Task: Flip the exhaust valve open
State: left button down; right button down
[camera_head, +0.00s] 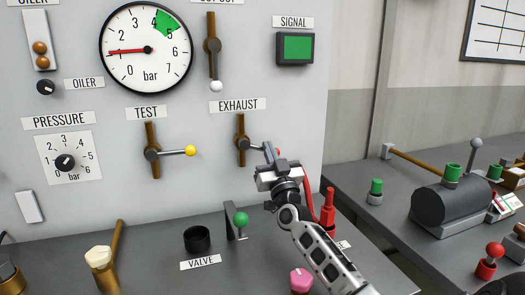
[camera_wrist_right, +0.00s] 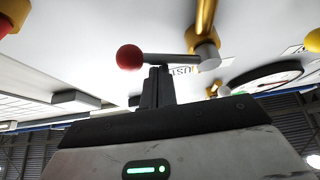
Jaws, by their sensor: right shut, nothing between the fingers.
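The exhaust valve (camera_head: 243,143) is on the grey panel below the EXHAUST label (camera_head: 238,105), on a vertical brown pipe. Its lever points right, roughly horizontal, with a red knob at its end, mostly hidden by my gripper in the head view. In the wrist view the lever (camera_wrist_right: 172,60) and its red knob (camera_wrist_right: 130,57) show clearly. My right gripper (camera_head: 269,153) is at the lever's outer part. Its fingers (camera_wrist_right: 158,74) are closed together and empty, right against or just beside the lever near the knob; I cannot tell if they touch. My left gripper is out of view.
The TEST valve (camera_head: 153,153) with a yellow knob is left of the exhaust valve. A round gauge (camera_head: 147,48) hangs above. On the bench below stand a green-knobbed lever (camera_head: 240,220), a black cup (camera_head: 197,238), a pink knob (camera_head: 301,279) and a red bottle-shaped part (camera_head: 328,210).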

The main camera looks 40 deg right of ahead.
jog(key=shift+a, duration=0.1)
